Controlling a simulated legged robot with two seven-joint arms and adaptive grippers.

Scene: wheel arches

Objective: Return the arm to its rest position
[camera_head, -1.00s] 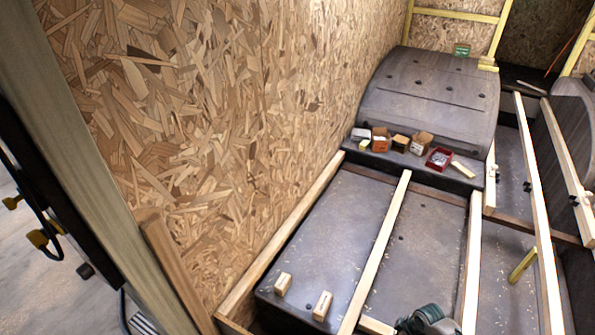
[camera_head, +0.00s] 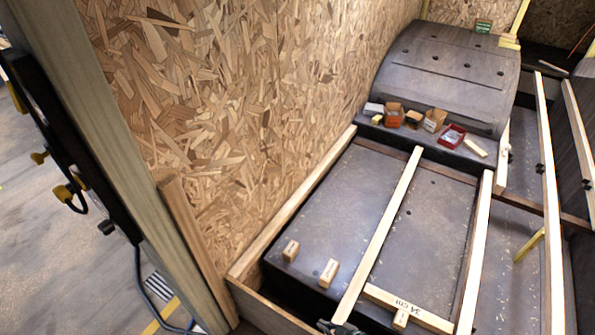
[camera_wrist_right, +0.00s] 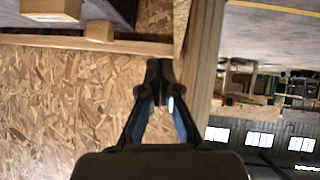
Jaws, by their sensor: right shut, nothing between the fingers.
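My right gripper (camera_wrist_right: 160,72) shows in the wrist view with its two fingers meeting at the tips, shut and empty. Behind it are the chipboard wall and a wooden post. In the head view only a dark bit of my right gripper (camera_head: 338,327) shows at the bottom edge, near the lower end of a light batten. My left gripper is in neither view.
A dark wheel arch (camera_head: 445,72) stands at the back, with small boxes (camera_head: 434,120) and a red tray (camera_head: 451,136) on its ledge. Wooden battens (camera_head: 380,235) cross the dark floor. A chipboard wall (camera_head: 230,110) rises at left.

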